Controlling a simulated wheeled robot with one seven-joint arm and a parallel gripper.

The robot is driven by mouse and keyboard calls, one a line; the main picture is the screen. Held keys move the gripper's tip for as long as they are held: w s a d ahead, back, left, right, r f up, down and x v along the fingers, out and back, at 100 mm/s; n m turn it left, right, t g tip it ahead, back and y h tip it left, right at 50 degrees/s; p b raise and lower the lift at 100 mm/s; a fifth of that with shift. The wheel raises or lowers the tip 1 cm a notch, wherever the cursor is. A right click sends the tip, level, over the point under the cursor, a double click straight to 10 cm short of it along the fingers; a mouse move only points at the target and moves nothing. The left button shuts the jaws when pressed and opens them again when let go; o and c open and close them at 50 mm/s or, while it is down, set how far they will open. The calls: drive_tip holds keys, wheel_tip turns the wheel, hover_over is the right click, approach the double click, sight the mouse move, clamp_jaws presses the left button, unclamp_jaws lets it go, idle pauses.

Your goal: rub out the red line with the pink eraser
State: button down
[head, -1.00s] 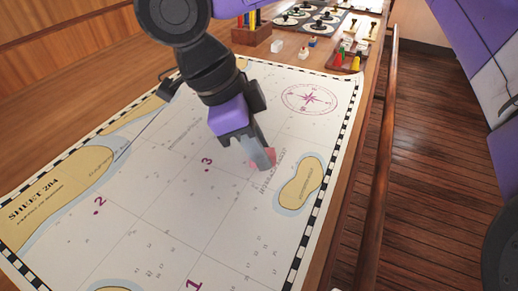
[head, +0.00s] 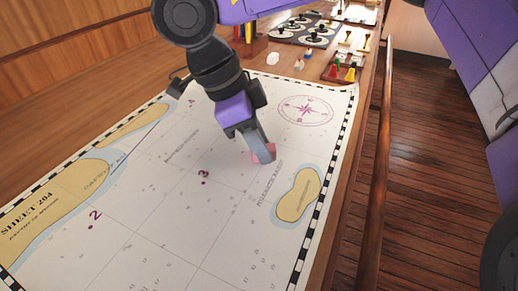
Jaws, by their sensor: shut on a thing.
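My gripper (head: 259,146) is over the right middle part of the paper chart (head: 150,215), pointing down. It is shut on the pink eraser (head: 268,153), which shows as a small pink block at the fingertips. The eraser is at or just above the chart, between the compass rose and the small yellow island; I cannot tell whether it touches. I can make out no red line on the chart; the fingers and eraser hide a small patch of it.
A black object (head: 178,86) sits at the chart's far left edge, with a thin dark line running from it. A tray with coloured pieces (head: 343,72), small blocks and a dark board (head: 305,29) stand beyond the chart. A wooden rail (head: 376,185) runs along the right.

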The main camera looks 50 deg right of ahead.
idle(0.4)
drive_tip(key=shift+r+p, duration=2.05)
drive_tip(key=shift+r, duration=1)
